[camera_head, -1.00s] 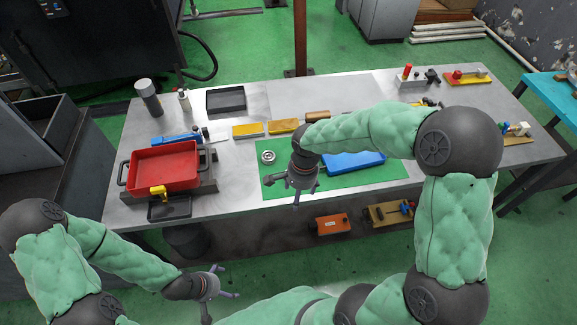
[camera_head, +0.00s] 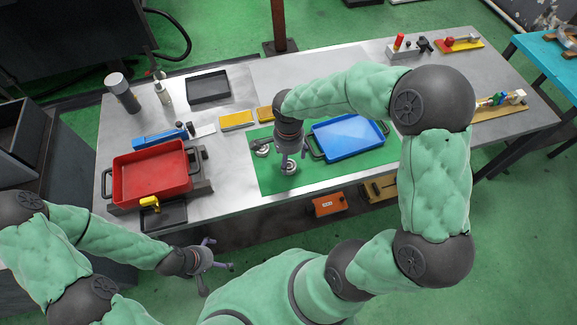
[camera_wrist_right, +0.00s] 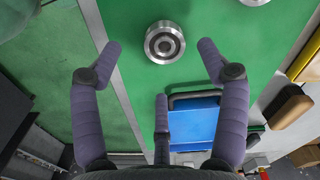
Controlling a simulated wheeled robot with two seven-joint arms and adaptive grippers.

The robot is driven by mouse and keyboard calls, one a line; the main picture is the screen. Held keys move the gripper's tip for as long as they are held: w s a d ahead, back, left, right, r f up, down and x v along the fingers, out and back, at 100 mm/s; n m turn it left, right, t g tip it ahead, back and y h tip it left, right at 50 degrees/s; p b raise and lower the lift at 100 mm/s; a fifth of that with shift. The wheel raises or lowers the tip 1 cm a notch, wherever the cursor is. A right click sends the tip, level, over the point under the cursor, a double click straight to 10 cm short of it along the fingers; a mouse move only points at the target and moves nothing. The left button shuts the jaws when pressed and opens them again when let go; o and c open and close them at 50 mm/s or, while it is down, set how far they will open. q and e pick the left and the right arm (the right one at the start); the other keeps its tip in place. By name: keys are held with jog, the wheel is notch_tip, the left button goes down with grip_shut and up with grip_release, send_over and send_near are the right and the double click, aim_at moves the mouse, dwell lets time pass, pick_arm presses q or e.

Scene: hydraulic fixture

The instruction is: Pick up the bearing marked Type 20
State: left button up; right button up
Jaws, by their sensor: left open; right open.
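Two round metal bearings lie on the green mat (camera_head: 263,183). The left one (camera_head: 261,150) is partly hidden by a finger of my right gripper (camera_head: 287,160). The other (camera_head: 290,168) is below and just right of the fingertips. In the right wrist view one bearing (camera_wrist_right: 165,42) lies between the spread fingers, untouched by them. The second bearing (camera_wrist_right: 255,2) is cut off at the top edge. No Type marking is legible on either. My right gripper is open and empty above the mat. My left gripper (camera_head: 213,268) is open and empty in front of the table.
A blue tray (camera_head: 347,138) stands right of the bearings, close to my right gripper. A red tray (camera_head: 152,174) is at the left, with yellow blocks (camera_head: 237,119) and a black tray (camera_head: 208,87) behind. The mat's front left is clear.

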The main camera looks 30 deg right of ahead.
aim_at(289, 165)
jog(key=shift+w+d+f+b, duration=0.15)
jog(key=shift+f+b, duration=0.2)
jog(key=shift+f, duration=1)
jog(key=shift+w+f+b, duration=0.1)
jog(key=shift+f+b, duration=0.25)
jog(key=shift+f, duration=0.95)
jog(key=c, duration=1.3)
